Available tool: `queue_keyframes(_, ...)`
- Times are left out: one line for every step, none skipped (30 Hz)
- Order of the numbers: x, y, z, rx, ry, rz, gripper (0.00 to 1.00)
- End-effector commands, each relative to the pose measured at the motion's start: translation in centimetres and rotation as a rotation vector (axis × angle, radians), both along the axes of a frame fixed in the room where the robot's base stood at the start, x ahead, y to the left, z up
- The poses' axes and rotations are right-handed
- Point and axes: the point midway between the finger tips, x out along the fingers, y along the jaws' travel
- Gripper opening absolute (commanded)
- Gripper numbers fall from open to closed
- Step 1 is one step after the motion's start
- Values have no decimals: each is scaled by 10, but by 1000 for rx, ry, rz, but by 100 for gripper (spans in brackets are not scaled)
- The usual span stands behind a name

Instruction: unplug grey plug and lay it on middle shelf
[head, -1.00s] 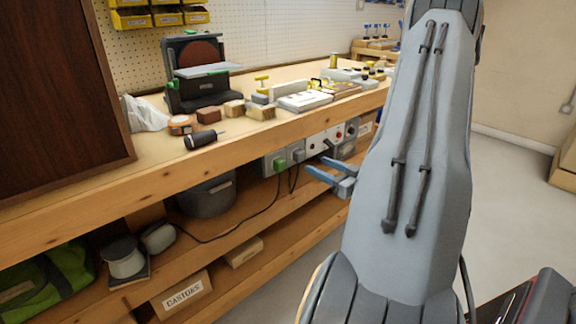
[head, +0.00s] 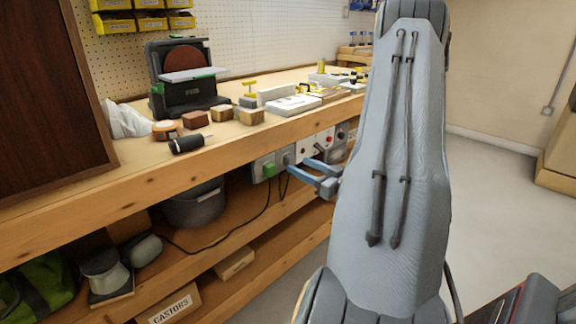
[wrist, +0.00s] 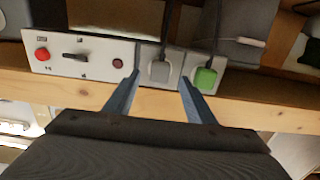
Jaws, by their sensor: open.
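The grey plug (wrist: 159,71) sits in a socket on the panel under the bench top, its dark cord running away from it. In the head view the grey plug (head: 287,159) shows small, beside the green plug (head: 269,170). In the wrist view the green plug (wrist: 205,78) is right of the grey one. My gripper (wrist: 158,82) is open and empty, its blue fingers either side of the grey plug's line and short of it. In the head view my gripper (head: 304,170) is just right of the plugs. The middle shelf (head: 245,228) runs below the sockets.
The panel (wrist: 85,55) carries a red button and a switch. Boxes stand on the lower shelf, including a CASTORS box (head: 175,305). The bench front edge (head: 200,155) overhangs the sockets.

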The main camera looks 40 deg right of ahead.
Motion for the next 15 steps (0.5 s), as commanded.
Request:
queue_keyframes(8,2,-1,0,0,3,50)
queue_keyframes(12,2,-1,0,0,4,50)
queue_keyframes(16,2,0,0,0,3,50)
queue_keyframes(20,3,0,0,-1,3,50)
queue_keyframes(23,3,1,0,-1,3,50)
queue_keyframes(27,3,1,-1,-1,3,50)
queue_keyframes(29,3,0,0,-1,2,50)
queue_keyframes(32,3,0,0,0,2,50)
queue_keyframes(35,3,0,0,0,1,50)
queue_keyframes(37,4,0,0,0,1,50)
queue_keyframes(38,4,0,1,0,1,50)
queue_keyframes(40,4,0,1,0,1,50)
queue_keyframes(41,4,0,0,0,1,50)
queue_keyframes(42,4,0,1,0,1,50)
queue_keyframes(42,4,0,1,0,1,50)
